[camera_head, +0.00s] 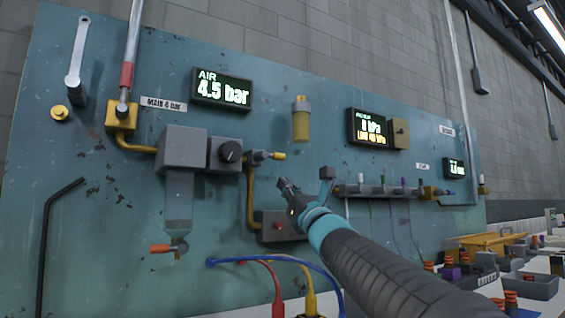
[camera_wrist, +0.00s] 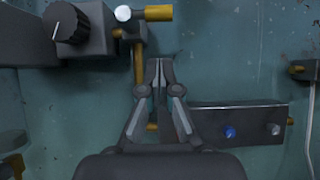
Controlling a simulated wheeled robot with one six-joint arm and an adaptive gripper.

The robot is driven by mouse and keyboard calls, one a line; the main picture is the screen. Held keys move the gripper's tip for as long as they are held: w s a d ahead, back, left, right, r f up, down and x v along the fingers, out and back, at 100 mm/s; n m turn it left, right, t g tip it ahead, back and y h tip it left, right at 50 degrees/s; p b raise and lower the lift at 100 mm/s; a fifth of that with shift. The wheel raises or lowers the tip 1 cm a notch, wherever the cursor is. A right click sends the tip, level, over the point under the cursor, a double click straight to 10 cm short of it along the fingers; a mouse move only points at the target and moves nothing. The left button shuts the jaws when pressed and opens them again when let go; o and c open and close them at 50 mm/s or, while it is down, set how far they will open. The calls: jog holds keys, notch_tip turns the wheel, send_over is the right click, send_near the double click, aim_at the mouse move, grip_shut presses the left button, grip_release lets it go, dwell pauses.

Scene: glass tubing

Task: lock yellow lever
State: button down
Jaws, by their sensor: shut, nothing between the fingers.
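A short yellow lever (camera_head: 278,156) sticks out to the right from a small grey valve block (camera_head: 259,157) on the teal panel. In the wrist view, the yellow lever (camera_wrist: 158,13) lies level at the top, right of its grey block (camera_wrist: 128,14). My gripper (camera_head: 287,187) is in front of the panel, a little below the lever in the head view. In the wrist view, my gripper (camera_wrist: 159,64) has its fingertips together below the lever, apart from it in the picture. Nothing is between the fingers.
A grey regulator with a black knob (camera_head: 231,151) sits left of the lever. A yellow pipe (camera_head: 251,200) runs down to a grey box (camera_head: 279,226) behind my gripper. A manifold (camera_head: 380,190) is at the right. Coloured hoses (camera_head: 277,285) hang below.

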aim_at(270, 157)
jog(key=r, duration=0.1)
jog(key=r+p, duration=0.1)
jog(key=r, duration=0.1)
jog(key=w+r+p, duration=0.1)
jog(key=shift+a+r, duration=0.15)
jog(key=shift+a, duration=0.2)
jog(key=shift+n, duration=0.4)
